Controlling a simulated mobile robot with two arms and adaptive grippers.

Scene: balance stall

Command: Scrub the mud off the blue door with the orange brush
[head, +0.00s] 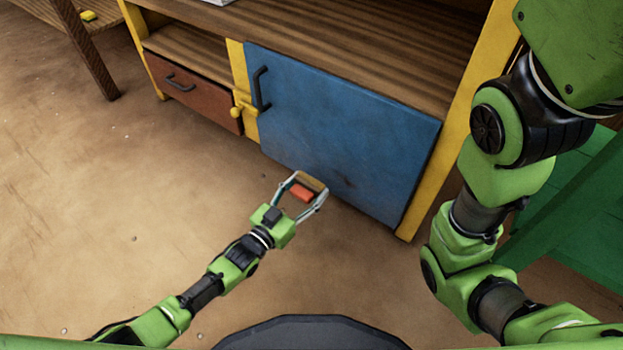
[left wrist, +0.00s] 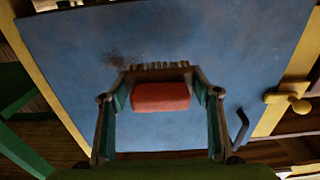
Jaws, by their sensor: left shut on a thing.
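The blue door (head: 345,120) is shut in the lower right of the wooden stall, with a dark handle (head: 261,88) near its left edge. It fills most of the left wrist view (left wrist: 230,50). A dark mud smudge (left wrist: 116,60) shows on the door there, left of the brush's bristles. My left gripper (head: 308,184) is shut on the orange brush (head: 302,192), in front of the door's lower part. In the left wrist view the brush (left wrist: 160,97) has its bristles toward the door; I cannot tell whether they touch it. My right gripper is out of view.
A yellow latch knob (head: 238,110) sits left of the door. A red-brown drawer (head: 190,92) and an open shelf are further left. A green structure (head: 570,200) stands at the right, behind my right arm. The floor at the left is clear.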

